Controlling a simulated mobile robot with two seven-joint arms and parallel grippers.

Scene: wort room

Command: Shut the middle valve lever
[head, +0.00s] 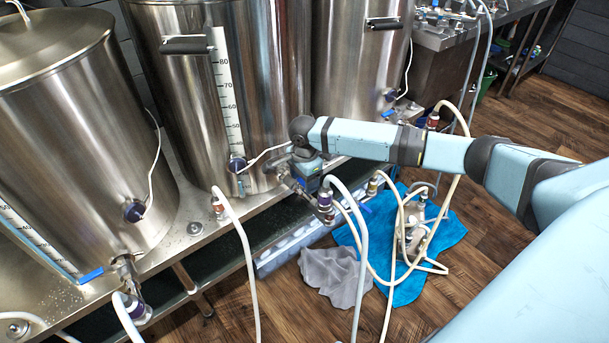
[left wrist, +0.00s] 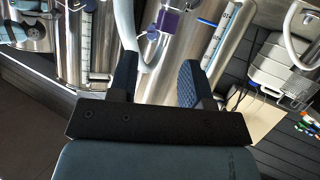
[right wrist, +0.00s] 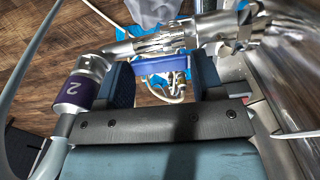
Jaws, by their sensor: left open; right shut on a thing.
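The middle valve (right wrist: 165,42) is a steel fitting at the foot of the middle kettle (head: 270,75). Its blue lever (right wrist: 163,66) lies between the fingers of my right gripper (head: 306,178), which is shut on it. In the head view the gripper hides most of the lever and part of the valve. A purple coupling marked 2 (right wrist: 78,90) hangs beside the valve, with a white hose on it. The left kettle's valve has its own blue lever (head: 91,275). My left gripper (left wrist: 158,82) is open and empty, facing kettles in the left wrist view; it is out of the head view.
White hoses (head: 245,265) hang in front of the kettle stand. A grey cloth (head: 333,275) and a blue towel (head: 445,232) lie on the wooden floor around a small pump with looped hoses. A steel bench (head: 440,40) stands at the back right. Open floor lies at the right.

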